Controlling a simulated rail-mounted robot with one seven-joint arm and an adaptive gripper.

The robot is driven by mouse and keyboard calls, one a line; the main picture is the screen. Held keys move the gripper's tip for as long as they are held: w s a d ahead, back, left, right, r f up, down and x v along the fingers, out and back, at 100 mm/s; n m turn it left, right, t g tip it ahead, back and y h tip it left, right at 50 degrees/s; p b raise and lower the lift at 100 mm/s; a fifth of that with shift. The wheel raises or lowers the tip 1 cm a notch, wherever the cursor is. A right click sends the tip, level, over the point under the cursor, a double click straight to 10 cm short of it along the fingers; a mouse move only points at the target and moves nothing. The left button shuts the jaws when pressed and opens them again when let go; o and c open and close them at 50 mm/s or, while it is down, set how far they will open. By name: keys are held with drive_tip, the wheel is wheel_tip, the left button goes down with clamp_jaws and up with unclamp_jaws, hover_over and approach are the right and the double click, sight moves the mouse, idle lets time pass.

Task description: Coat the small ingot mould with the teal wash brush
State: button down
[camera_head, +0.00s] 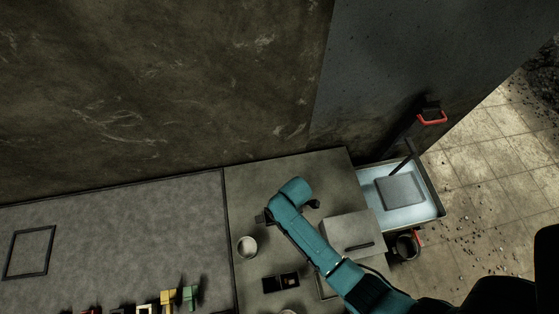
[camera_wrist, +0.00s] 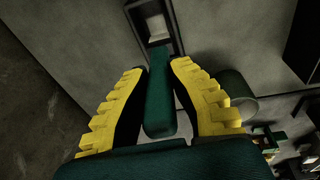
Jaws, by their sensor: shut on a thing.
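My gripper (camera_wrist: 160,70) has yellow ribbed fingers on both sides of a teal wash brush (camera_wrist: 159,105) and is shut on it. The brush points away from my wrist, and its far end overlaps the near end of a small dark-rimmed mould (camera_wrist: 168,15) with a pale cavity. I cannot tell whether the brush touches the mould. In the head view my teal arm reaches over the grey bench, and its end (camera_head: 265,217) is above the bench near a white cup (camera_head: 247,246). The fingers, the brush and the mould are not clear there.
A dark two-part mould (camera_head: 281,283) lies in front of the cup. A grey block (camera_head: 350,232) is right of my arm. Several coloured items (camera_head: 168,298) line the front left edge.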

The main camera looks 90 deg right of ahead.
drive_tip(key=shift+a+f, duration=0.1)
drive_tip(key=shift+w+a, duration=0.2)
drive_tip(key=shift+w, duration=0.35)
drive_tip(key=shift+w+a, duration=0.15)
drive_tip(key=shift+w, duration=0.4)
drive_tip(key=shift+s, duration=0.1)
drive_tip(key=shift+s+d+p, duration=0.2)
drive_tip(key=shift+s+p, duration=0.05)
drive_tip(key=shift+s, duration=0.3)
drive_tip(key=shift+s+d+p, duration=0.2)
drive_tip(key=shift+s+p, duration=0.05)
drive_tip(key=shift+s, duration=0.25)
